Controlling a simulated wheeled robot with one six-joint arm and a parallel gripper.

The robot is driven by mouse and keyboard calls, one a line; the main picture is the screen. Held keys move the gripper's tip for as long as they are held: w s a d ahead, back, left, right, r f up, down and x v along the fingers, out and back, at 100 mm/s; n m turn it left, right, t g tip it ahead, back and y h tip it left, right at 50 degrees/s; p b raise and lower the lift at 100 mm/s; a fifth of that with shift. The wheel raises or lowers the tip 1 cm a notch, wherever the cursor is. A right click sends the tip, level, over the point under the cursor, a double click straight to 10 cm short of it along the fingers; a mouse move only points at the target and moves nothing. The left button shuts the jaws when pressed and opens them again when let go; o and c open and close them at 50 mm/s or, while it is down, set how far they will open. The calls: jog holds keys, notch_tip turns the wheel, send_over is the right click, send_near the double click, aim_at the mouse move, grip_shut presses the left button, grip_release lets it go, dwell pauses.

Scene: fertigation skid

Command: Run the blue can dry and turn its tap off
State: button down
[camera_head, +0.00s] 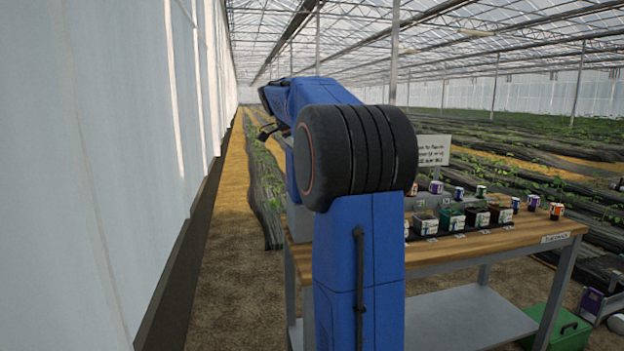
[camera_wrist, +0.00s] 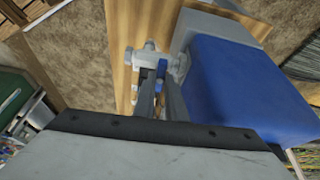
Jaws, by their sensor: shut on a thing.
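In the wrist view the blue can (camera_wrist: 235,85) fills the right side and has a grey block (camera_wrist: 222,28) at its far end. A pale tap (camera_wrist: 149,56) sticks out beside it, over the wooden bench top. A small blue lever (camera_wrist: 162,65) shows on the tap. My gripper (camera_wrist: 158,78) is shut on the lever, its dark fingers close together around it. The lever's exact angle and any flow from the tap cannot be made out. In the head view my arm hides the can and tap.
In the head view the wooden bench (camera_head: 500,240) has several small pots and labelled tins on its right part, with a sign (camera_head: 432,150) behind. A green box (camera_head: 562,328) stands on the floor at right. A white wall (camera_head: 100,170) runs close on the left.

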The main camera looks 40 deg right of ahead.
jog(key=shift+m, duration=0.3)
jog(key=c, duration=1.8)
grip_release()
